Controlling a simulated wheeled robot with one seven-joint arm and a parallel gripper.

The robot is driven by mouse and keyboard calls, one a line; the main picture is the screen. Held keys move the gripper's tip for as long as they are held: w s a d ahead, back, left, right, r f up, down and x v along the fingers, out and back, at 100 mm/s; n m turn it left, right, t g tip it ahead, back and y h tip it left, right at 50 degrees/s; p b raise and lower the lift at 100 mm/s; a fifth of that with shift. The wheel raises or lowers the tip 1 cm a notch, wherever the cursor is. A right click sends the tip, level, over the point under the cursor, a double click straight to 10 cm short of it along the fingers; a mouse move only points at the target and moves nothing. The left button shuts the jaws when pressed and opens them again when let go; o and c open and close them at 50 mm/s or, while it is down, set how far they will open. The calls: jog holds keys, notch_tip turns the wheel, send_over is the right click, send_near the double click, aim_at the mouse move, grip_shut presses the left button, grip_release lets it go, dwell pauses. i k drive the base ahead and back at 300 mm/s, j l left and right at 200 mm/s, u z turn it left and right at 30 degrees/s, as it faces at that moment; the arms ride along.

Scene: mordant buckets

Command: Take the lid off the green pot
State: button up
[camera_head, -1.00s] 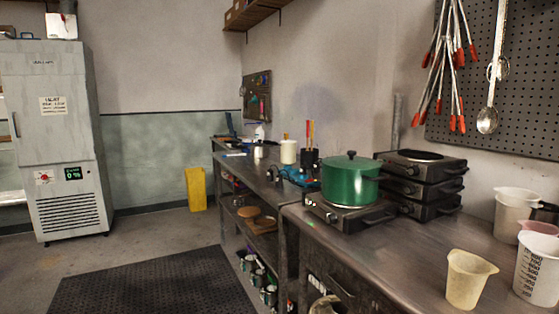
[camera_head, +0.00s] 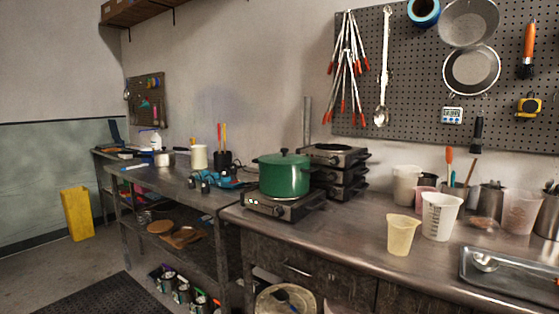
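The green pot (camera_head: 284,178) stands upright on a single hot plate (camera_head: 283,206) near the left end of the metal counter. Its green lid (camera_head: 284,158) sits on top, with a dark knob (camera_head: 284,151) at the middle. A dark side handle shows at the pot's right. My gripper is not in view.
A stack of hot plates (camera_head: 335,170) stands close behind the pot at the right. A yellowish beaker (camera_head: 401,234), a white measuring jug (camera_head: 441,216) and a metal tray (camera_head: 510,275) are farther right. Bare counter (camera_head: 345,225) lies right of the pot. A dark mat (camera_head: 105,298) covers floor at lower left.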

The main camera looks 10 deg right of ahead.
aim_at(284, 158)
jog(key=i+j+u, duration=0.6)
jog(key=i+u, duration=0.35)
jog(key=i+j+u, duration=0.1)
jog(key=i+u, duration=0.35)
jog(key=i, duration=1.15)
jog(key=i+z, duration=0.5)
jog(key=i+j+z, duration=0.2)
jog(key=i+z, duration=0.3)
